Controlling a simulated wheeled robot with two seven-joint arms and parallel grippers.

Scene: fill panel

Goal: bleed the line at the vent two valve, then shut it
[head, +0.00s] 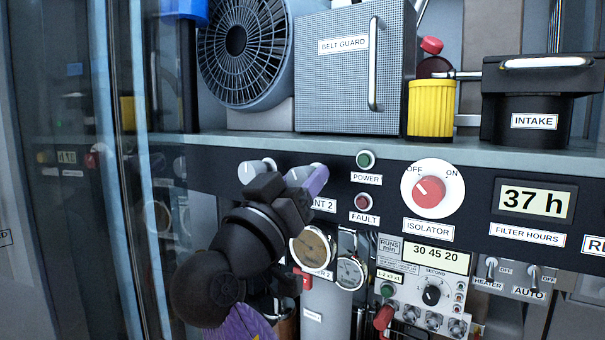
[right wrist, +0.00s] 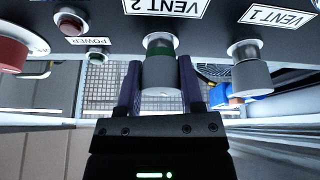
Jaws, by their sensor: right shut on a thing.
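The vent two valve is a grey knob (right wrist: 160,74) with a green band at its base, under the VENT 2 label (right wrist: 165,7) in the right wrist view, where the labels appear upside down. My right gripper (right wrist: 161,82) has its purple fingers on either side of this knob and is shut on it. In the head view my right gripper (head: 303,180) reaches the panel and covers most of the knob and part of its label. The vent one knob (right wrist: 250,68) stands beside it, apart from the fingers; it also shows in the head view (head: 256,168). My left gripper is not in view.
Right of the gripper are the POWER lamp (head: 366,160), FAULT lamp (head: 363,202) and red isolator knob (head: 429,190). Gauges (head: 312,248) sit below. A shelf edge (head: 330,146) runs above, under the belt guard (head: 350,85). A clear pane edge (head: 140,150) stands at left.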

